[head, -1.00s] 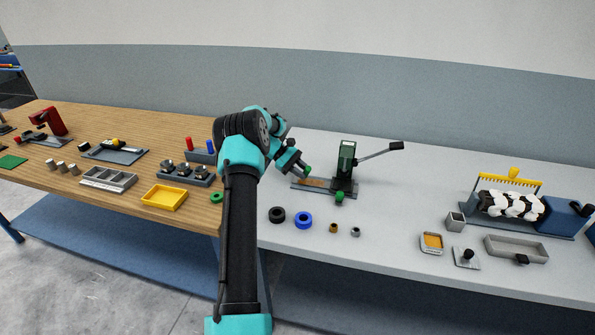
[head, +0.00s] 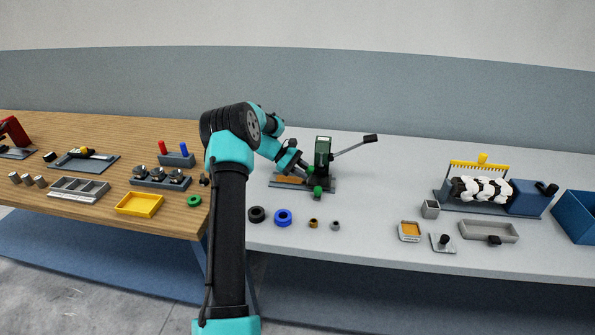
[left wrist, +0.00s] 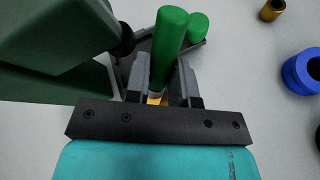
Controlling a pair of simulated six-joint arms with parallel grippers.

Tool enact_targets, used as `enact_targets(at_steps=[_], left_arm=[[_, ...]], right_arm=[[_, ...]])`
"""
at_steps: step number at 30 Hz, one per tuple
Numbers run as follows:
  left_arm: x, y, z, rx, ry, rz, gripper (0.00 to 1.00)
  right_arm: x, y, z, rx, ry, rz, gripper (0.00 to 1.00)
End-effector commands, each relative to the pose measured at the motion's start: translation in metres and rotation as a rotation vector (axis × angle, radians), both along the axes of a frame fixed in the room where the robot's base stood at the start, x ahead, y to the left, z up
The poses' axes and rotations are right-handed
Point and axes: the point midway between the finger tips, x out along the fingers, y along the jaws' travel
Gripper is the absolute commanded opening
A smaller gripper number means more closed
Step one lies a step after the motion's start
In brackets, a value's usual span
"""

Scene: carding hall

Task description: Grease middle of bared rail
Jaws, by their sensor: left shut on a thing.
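My left gripper (head: 306,172) is low at the dark green lever press (head: 323,151), at the left of its body. It is shut on a green cylinder (left wrist: 170,42), which shows upright between the fingers in the left wrist view. A second green cylinder (left wrist: 199,27) stands just beyond it; in the head view a green piece (head: 318,191) shows at the press's front. An orange-brown strip (head: 289,180) lies on the press's dark base, partly hidden by my gripper. A dark plate with a slide and yellow-topped piece (head: 84,151) lies on the wooden bench. I cannot tell which part is the bared rail.
The press lever (head: 352,147) sticks out to the right. A black ring (head: 256,214), a blue ring (head: 283,217) and small brass (head: 313,223) and grey rings lie in front.

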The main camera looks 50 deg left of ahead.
Motion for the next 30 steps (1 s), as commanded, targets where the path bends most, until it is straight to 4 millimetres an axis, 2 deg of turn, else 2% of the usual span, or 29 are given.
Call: enact_targets(at_steps=[2,3,19,24,30], left_arm=[[0.0,0.0,0.01,0.002,-0.003,0.0,0.0],[0.0,0.0,0.022,0.003,-0.005,-0.001,0.0],[0.002,-0.001,0.067,0.001,-0.002,-0.005,0.0],[0.002,-0.002,0.078,0.001,-0.001,-0.004,0.0],[0.002,-0.002,0.08,0.0,0.0,-0.005,0.0]], right_arm=[[0.0,0.0,0.0,0.0,0.0,0.0,0.0],[0.0,0.0,0.0,0.0,0.0,0.0,0.0],[0.0,0.0,0.0,0.0,0.0,0.0,0.0],[0.0,0.0,0.0,0.0,0.0,0.0,0.0],[0.0,0.0,0.0,0.0,0.0,0.0,0.0]])
